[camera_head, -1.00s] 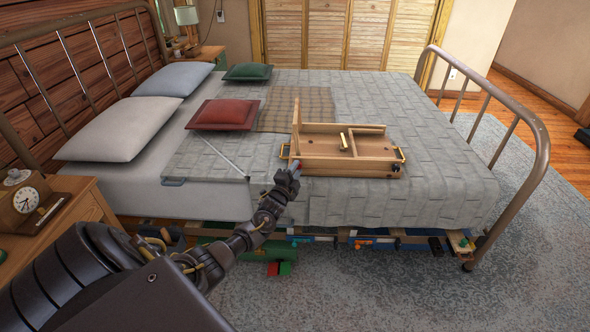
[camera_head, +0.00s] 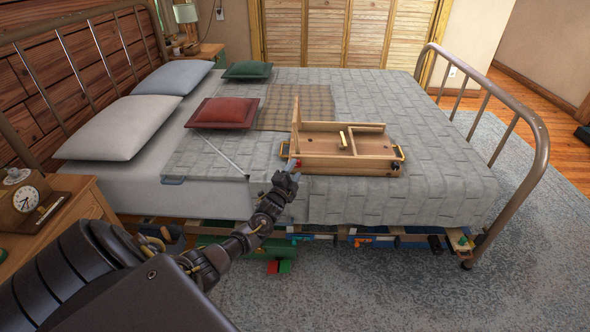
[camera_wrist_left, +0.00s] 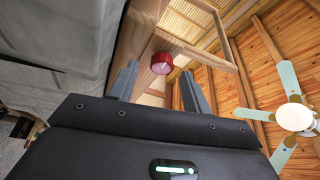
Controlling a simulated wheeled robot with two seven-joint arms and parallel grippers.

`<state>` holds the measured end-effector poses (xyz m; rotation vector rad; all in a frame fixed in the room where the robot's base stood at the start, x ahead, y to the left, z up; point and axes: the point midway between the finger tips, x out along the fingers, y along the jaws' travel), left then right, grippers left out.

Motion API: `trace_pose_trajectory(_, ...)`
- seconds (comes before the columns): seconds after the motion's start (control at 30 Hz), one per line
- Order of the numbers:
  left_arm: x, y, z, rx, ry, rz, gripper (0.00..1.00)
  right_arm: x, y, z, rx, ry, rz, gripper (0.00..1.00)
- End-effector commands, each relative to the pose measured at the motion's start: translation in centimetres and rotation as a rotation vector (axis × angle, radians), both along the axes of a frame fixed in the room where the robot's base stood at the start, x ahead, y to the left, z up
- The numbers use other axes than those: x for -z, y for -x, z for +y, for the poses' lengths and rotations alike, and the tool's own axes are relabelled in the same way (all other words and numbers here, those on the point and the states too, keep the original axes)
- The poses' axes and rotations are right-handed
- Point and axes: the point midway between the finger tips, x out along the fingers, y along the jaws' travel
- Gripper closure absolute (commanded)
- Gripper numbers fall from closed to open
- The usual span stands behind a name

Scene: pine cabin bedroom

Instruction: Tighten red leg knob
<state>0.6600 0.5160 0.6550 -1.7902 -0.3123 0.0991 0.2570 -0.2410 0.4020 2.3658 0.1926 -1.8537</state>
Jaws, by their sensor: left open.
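A wooden tray-like piece with an upright side and inner dividers (camera_head: 345,167) lies on the bed. A red knob (camera_head: 297,163) is on its near left corner. In the left wrist view the red knob (camera_wrist_left: 161,63) is round with a pale mark on its face, attached to the wood. My left gripper (camera_head: 287,180) is just in front of and below the knob in the head view. In the left wrist view its two fingers (camera_wrist_left: 159,82) are apart, with the knob beyond the gap and nothing between them. My right gripper is not in view.
The bed has a grey quilt (camera_head: 420,110), a red pillow (camera_head: 223,113) and pale pillows. A metal footboard (camera_head: 543,150) stands at right. A nightstand with a clock (camera_head: 27,200) is at left. Boxes and toys lie under the bed. Bare quilt surrounds the wooden piece.

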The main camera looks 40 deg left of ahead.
Motion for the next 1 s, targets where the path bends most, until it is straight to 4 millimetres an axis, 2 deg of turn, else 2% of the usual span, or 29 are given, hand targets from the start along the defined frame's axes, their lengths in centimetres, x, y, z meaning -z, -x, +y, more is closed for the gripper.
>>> trace_pose_trajectory(0.1,0.2,2.4,-0.6,0.001,-0.001,0.002,0.51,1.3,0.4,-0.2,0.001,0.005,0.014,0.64)
trace_pose_trajectory(0.3,0.6,6.1,-1.7,0.001,0.000,0.002,0.51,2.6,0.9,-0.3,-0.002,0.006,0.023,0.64)
trace_pose_trajectory(0.5,0.8,8.5,-2.3,0.000,-0.001,0.001,0.51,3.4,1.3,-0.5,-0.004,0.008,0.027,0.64)
trace_pose_trajectory(1.0,0.9,9.1,-2.4,0.000,0.000,0.000,0.51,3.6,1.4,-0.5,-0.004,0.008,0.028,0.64)
